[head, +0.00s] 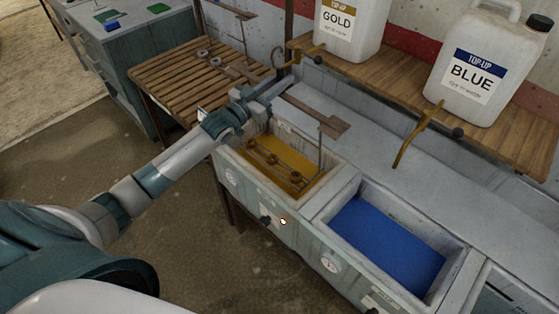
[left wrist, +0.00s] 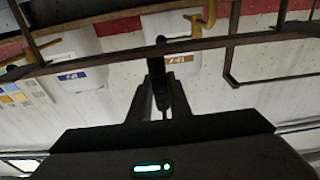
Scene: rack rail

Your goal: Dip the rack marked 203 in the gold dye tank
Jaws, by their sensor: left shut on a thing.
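My left gripper (head: 262,98) is at the back left corner of the gold tank, and its black fingers (left wrist: 158,85) are shut on the dark bar of a rack (left wrist: 95,65). In the head view the rack's thin frame (head: 321,150) reaches down into the gold dye tank (head: 232,160). Its lower rail with several round pieces (head: 272,160) is at the gold dye (head: 300,160); I cannot tell exactly how deep. No number 203 is readable. My right gripper is not in view.
A tank of blue dye (head: 385,245) is right of the gold one. GOLD (head: 345,30) and BLUE (head: 480,65) jugs stand on a wooden shelf (head: 390,80) behind. A slatted table (head: 165,75) at the back left bears other rack parts (head: 225,68).

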